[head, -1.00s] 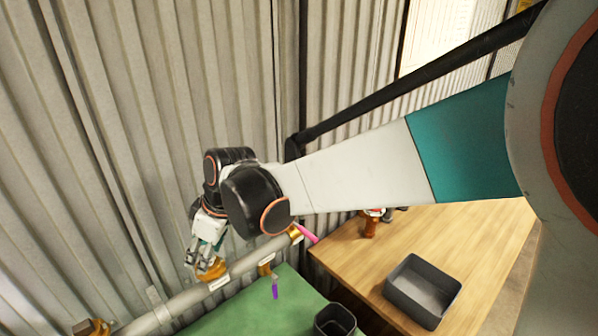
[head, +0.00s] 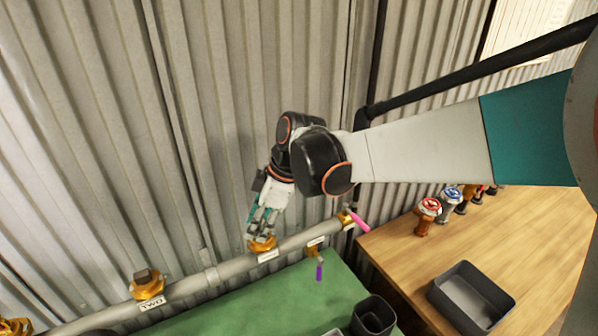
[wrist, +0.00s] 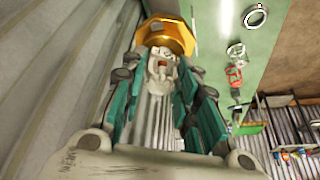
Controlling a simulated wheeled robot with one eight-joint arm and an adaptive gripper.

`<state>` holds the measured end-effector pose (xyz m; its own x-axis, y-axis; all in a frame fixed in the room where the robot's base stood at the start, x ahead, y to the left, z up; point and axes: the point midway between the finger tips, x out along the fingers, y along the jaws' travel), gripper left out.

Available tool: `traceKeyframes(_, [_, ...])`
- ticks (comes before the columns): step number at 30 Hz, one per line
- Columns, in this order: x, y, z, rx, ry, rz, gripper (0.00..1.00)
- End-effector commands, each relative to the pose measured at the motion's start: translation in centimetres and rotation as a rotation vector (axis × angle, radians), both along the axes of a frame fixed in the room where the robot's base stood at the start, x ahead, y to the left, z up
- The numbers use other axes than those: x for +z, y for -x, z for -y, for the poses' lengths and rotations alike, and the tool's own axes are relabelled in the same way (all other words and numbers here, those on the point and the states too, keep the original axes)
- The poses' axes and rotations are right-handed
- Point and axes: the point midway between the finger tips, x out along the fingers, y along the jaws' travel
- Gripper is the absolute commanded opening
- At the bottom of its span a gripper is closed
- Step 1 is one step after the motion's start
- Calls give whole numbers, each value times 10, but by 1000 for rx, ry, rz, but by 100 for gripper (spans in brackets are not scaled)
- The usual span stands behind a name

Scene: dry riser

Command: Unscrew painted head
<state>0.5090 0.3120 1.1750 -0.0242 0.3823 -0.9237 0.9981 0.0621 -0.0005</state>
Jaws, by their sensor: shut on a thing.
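My gripper (head: 262,222) points down at a brass fitting (head: 262,244) on the grey pipe (head: 212,276). The same fitting shows as an octagonal gold collar (wrist: 170,32) in the wrist view. The fingers are shut on the pale grey head (wrist: 160,65) in the middle of that collar. The fingers hide most of this head, and I cannot tell how far it is screwed in. To the left, another brass fitting (head: 147,289) carries a dark, blocky head (head: 146,275) above the label TWO.
A pink lever (head: 355,220) and a purple lever (head: 319,272) stick out by the pipe. A green surface (head: 300,300) lies below. The wooden table (head: 400,255) carries several valve heads (head: 430,207) and a grey tray (head: 500,306). A dark bin (head: 373,318) stands at the bottom.

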Motion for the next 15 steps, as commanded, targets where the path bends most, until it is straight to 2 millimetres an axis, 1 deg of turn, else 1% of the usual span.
traceKeyframes(3, [0,1,1,45,1,-1,0])
traceKeyframes(11, [0,1,1,48,2,-1,0])
traceKeyframes(14, [0,1,1,96,2,-1,0])
traceKeyframes(15, [-1,0,1,137,1,-2,0])
